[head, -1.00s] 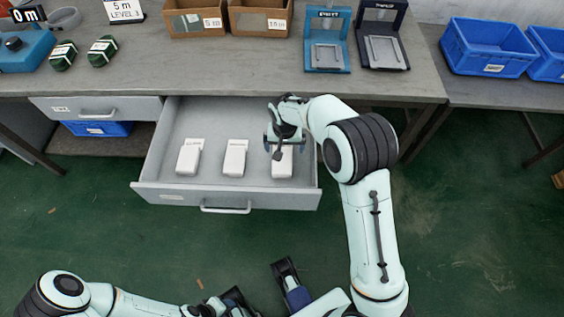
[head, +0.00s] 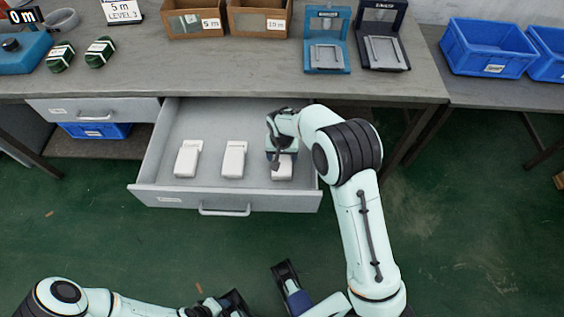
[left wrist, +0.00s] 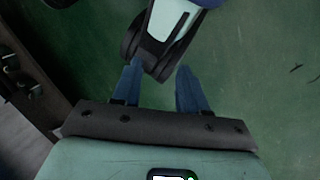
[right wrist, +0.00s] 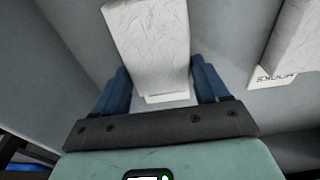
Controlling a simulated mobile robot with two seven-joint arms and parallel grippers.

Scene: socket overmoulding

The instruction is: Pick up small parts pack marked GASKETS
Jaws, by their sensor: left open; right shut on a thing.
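Three white packs lie in a row in the open drawer: a left one (head: 188,160), a middle one (head: 233,160) and a right one (head: 282,172). My right gripper (head: 281,158) is over the right pack and partly covers it. In the right wrist view this white pack (right wrist: 152,40) is held between the blue fingers; my right gripper (right wrist: 161,85) is shut on it. Its name marking cannot be read. My left gripper (left wrist: 158,88) is open and empty over the green floor, away from the drawer.
The grey drawer (head: 165,196) is pulled out from under the workbench (head: 250,75). A neighbouring white pack (right wrist: 295,35) shows beside the held one, with an upside-down label near it. Cardboard boxes (head: 195,22), stands (head: 327,55) and blue crates (head: 487,50) are on the surfaces behind.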

